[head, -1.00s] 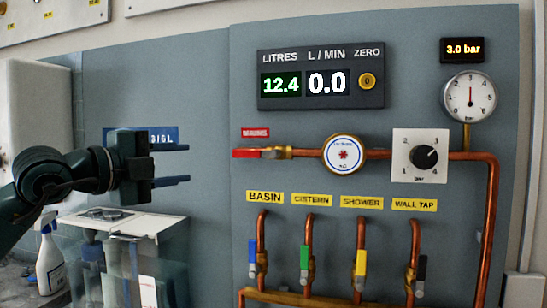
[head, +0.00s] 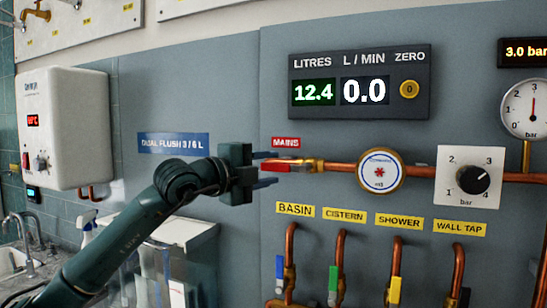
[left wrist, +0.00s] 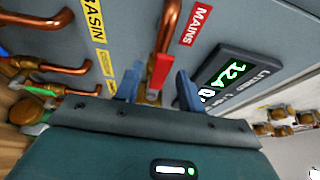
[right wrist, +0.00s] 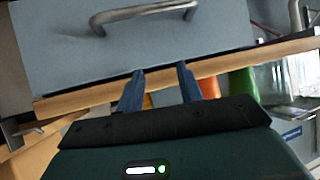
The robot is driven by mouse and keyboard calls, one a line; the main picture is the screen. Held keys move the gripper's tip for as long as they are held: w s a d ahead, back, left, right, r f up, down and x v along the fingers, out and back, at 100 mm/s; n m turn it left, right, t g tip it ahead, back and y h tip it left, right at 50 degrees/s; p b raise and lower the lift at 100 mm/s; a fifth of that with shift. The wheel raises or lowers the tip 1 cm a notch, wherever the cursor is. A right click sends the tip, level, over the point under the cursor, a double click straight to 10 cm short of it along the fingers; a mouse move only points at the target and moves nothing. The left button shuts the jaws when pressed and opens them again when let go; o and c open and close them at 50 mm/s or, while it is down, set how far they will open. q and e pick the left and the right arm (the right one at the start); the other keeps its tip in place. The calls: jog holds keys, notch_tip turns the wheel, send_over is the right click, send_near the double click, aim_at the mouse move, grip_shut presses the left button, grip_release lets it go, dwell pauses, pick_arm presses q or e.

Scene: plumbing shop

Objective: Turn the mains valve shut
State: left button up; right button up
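The mains valve's red lever (head: 290,166) lies level along the copper pipe, just under the red MAINS label (head: 286,142). My left gripper (head: 272,169) reaches it from the left, with one finger above and one below the lever's left end. In the left wrist view the red lever (left wrist: 159,74) stands between the two blue fingers (left wrist: 160,88), with gaps showing on both sides. The left gripper is open; part of the lever is hidden in the head view. My right gripper (right wrist: 160,84) shows only in the right wrist view, open and empty.
A round meter (head: 380,171) and a dial (head: 470,178) sit right of the valve. The display (head: 358,83) reads 12.4 litres and 0.0 L/min. Branch valves, including the green-handled one (head: 334,280), are below. A drawer handle (right wrist: 145,14) is near my right gripper.

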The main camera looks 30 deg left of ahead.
pick_arm(q)
jog(key=shift+x, duration=1.05)
grip_shut()
